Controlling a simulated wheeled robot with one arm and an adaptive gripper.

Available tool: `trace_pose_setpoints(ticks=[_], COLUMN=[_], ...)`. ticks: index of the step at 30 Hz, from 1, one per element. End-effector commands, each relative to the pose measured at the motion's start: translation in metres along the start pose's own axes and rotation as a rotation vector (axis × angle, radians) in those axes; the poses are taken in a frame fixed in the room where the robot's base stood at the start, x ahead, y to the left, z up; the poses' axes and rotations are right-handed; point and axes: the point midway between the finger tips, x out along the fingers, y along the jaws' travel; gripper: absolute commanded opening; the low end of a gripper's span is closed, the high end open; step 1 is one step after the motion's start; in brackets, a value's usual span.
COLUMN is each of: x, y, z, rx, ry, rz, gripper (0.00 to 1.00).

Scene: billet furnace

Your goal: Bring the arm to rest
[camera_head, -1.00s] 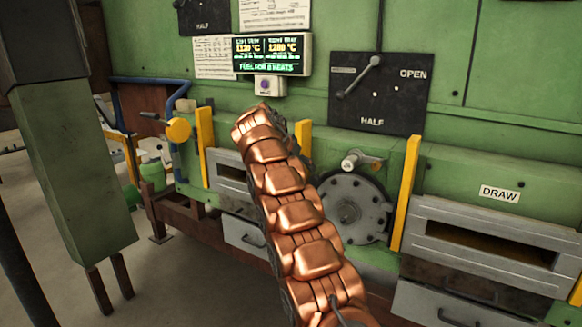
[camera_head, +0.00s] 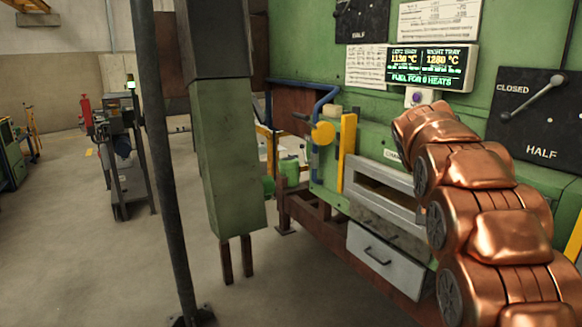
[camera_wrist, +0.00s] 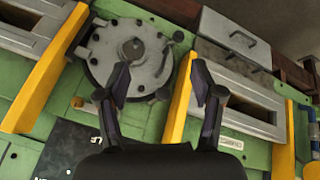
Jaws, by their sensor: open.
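My copper-coloured segmented arm (camera_head: 480,200) reaches up in front of the furnace's green front at the right of the head view. Its far end hides part of the panel, and my gripper does not show there. In the wrist view my gripper (camera_wrist: 161,85) is open, its two dark fingers apart with nothing between them. Behind the fingers, the furnace front shows tilted, with a round grey cover (camera_wrist: 100,50) to the left and a yellow upright bar (camera_wrist: 178,105) behind the gap.
A green post (camera_head: 228,150) and a dark pole (camera_head: 168,150) stand left of the furnace. A lit display (camera_head: 430,67) and a lever panel (camera_head: 535,118) are on the furnace wall. A grey drawer (camera_head: 385,258) sits low. Open floor (camera_head: 100,260) lies at the left.

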Motion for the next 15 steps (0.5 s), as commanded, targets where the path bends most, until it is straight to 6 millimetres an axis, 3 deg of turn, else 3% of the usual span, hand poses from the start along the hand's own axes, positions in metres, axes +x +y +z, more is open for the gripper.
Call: trace_pose_setpoints(ticks=[15], x=[-0.028], y=[0.027], z=[0.173], rx=[-0.264], ry=[-0.205], rz=[-0.118], gripper=[0.67])
